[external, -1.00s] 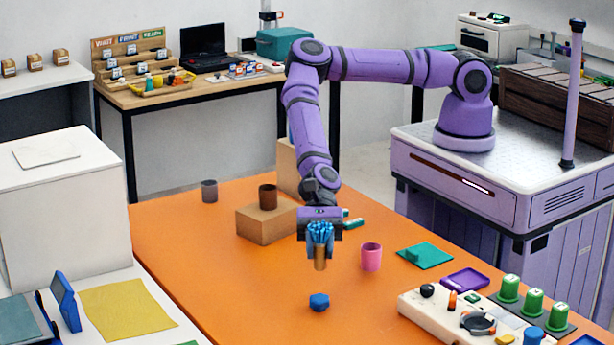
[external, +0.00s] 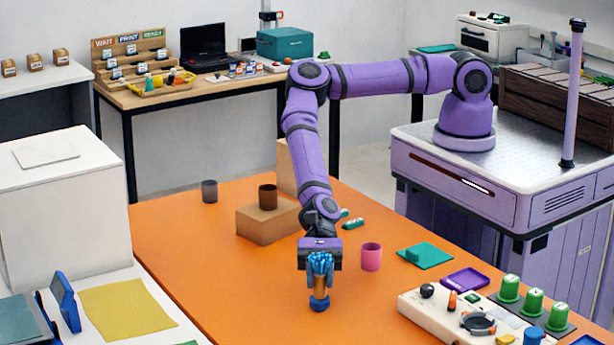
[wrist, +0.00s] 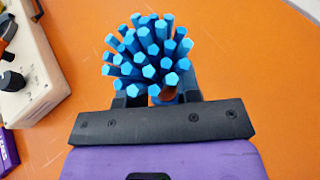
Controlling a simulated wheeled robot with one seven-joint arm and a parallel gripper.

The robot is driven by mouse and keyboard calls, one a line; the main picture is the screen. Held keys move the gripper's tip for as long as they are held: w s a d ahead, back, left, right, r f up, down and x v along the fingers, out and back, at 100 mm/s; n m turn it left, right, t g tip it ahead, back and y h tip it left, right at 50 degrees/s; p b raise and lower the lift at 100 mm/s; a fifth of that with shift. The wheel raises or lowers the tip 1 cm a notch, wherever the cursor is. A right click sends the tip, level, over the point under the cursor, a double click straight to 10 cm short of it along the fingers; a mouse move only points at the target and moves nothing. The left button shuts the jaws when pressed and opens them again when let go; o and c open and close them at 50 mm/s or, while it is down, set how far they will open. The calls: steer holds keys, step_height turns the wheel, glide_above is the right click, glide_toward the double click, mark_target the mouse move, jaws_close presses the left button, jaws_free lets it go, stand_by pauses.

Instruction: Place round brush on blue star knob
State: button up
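The round brush (external: 320,284) has blue bristles fanned out on top and a brown handle below. My gripper (external: 320,266) is shut on it and holds it upright, bristles up. The blue star knob (external: 319,302) lies on the orange table, directly below the brush in the external view. The handle's lower end meets the knob's top in the picture; whether they touch I cannot tell. In the wrist view the blue bristles (wrist: 150,55) fill the space before my gripper (wrist: 158,92) and hide the knob and most of the handle.
A pink cup (external: 371,257) stands right of my gripper. A wooden block (external: 262,225) with a brown cup (external: 267,197) is behind left. A white control panel (external: 440,312) and purple tray (external: 464,280) lie to the right. The orange table's (external: 215,260) left part is clear.

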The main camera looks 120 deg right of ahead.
steer(key=o, duration=0.4)
steer(key=shift+r, duration=0.1)
steer(key=v, duration=1.2)
